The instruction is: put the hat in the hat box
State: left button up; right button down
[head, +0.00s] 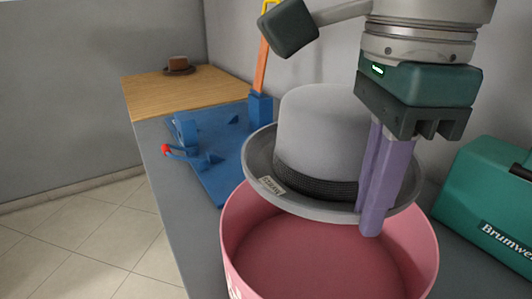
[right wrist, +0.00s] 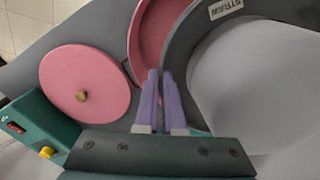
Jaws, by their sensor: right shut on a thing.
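A grey hat (head: 318,125) with a dark band and a small label hangs brim down, slightly tilted, over the open pink hat box (head: 232,225). My right gripper (head: 372,228) has its lilac fingers shut on the hat's brim at the near right side. The box's inside looks empty where it shows; the hat hides its back part. In the right wrist view the hat (right wrist: 245,85) fills the right side, with part of the box (right wrist: 148,35) beside it. The fingers (right wrist: 159,80) are close together at the brim's edge. My left gripper is not in view.
A round pink lid (right wrist: 65,75) with a knob lies beside the box. A green machine (head: 480,190) stands to the right. A blue board (head: 205,160) with blue parts and a brown hat (head: 178,65) on a wooden top (head: 145,97) lie further back.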

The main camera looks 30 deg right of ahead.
jog(key=shift+f+b, duration=8.3)
jog(key=shift+f, duration=0.7)
jog(key=c, duration=1)
grip_release()
jog(key=shift+o, duration=0.2)
